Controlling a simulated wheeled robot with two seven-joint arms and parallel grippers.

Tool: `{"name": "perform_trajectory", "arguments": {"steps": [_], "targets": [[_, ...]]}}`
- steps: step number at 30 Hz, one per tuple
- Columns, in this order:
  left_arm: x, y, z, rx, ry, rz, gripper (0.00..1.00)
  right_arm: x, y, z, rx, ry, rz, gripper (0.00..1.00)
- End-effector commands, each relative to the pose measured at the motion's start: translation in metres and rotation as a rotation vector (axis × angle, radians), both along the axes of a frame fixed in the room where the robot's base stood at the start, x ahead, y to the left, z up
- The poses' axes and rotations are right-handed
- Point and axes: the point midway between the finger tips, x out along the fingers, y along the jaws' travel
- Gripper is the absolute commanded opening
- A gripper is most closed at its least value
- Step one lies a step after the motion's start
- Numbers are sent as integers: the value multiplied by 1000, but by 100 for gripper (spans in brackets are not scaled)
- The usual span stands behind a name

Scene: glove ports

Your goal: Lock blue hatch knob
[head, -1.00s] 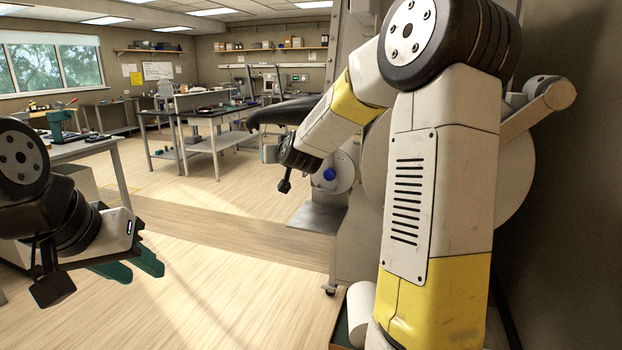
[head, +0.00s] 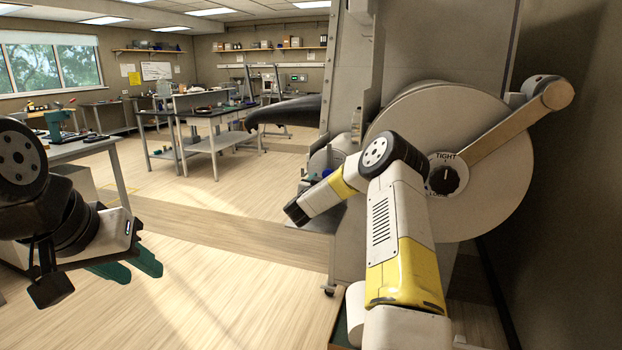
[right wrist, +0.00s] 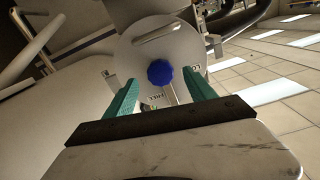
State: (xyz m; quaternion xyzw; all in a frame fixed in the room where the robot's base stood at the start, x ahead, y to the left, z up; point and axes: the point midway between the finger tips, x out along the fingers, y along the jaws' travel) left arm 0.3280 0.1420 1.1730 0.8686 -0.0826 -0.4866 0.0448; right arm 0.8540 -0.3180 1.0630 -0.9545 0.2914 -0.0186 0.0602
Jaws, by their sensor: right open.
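The blue hatch knob (right wrist: 160,72) is a lobed knob on a round pale hatch (right wrist: 135,50) in the right wrist view. A bar handle (right wrist: 157,33) crosses the hatch above it. Contact is not visible. In the head view the right forearm covers most of the hatch, and the right fingers do not show. My left gripper (head: 144,276) has its teal fingers apart and empty.
A large round door (head: 500,190) with a black dial (head: 444,180) marked TIGHT and a long lever (head: 515,130) stands right, behind my right arm. A dark curved sleeve-like thing (head: 285,112) juts left from the cabinet. Open wood floor (head: 230,280) lies left.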

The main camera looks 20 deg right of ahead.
Motion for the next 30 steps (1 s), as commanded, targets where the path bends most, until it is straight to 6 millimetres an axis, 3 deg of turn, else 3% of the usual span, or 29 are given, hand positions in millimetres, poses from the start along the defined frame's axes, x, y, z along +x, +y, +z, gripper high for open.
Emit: {"name": "perform_trajectory", "arguments": {"steps": [7,17,20,27,30], "targets": [[0,0,0,0,0,0,36,26,-18,0,1,-1,0,64],[0,0,0,0,0,0,36,30,-20,0,-1,0,2,64],[0,0,0,0,0,0,36,30,-20,0,-1,0,2,48],[0,0,0,0,0,0,36,30,-20,0,0,1,2,1],[0,0,0,0,0,0,36,30,-20,0,0,1,3,0]]}}
